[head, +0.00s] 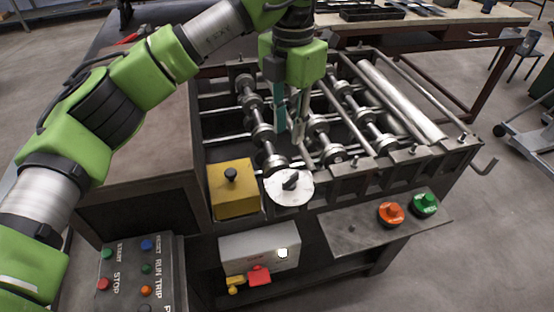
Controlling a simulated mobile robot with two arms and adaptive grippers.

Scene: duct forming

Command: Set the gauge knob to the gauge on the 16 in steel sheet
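A round white dial (302,190) with a dark pointer knob (290,181) sits at the front of the roller machine; its markings are too small to read. To its left is a yellow box (234,203) with a black knob (231,174) on top. My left gripper (290,134) points down over the rollers, behind and above the white dial and apart from it. Its two fingers are close together; I cannot tell how far they are parted. I see nothing held. No steel sheet with a readable gauge shows. My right gripper is out of view.
Metal rollers (326,141) fill the machine top. An orange button (391,213) and a green button (425,204) stand at the front right. A button panel (130,275) is at lower left. A workbench (430,29) stands behind.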

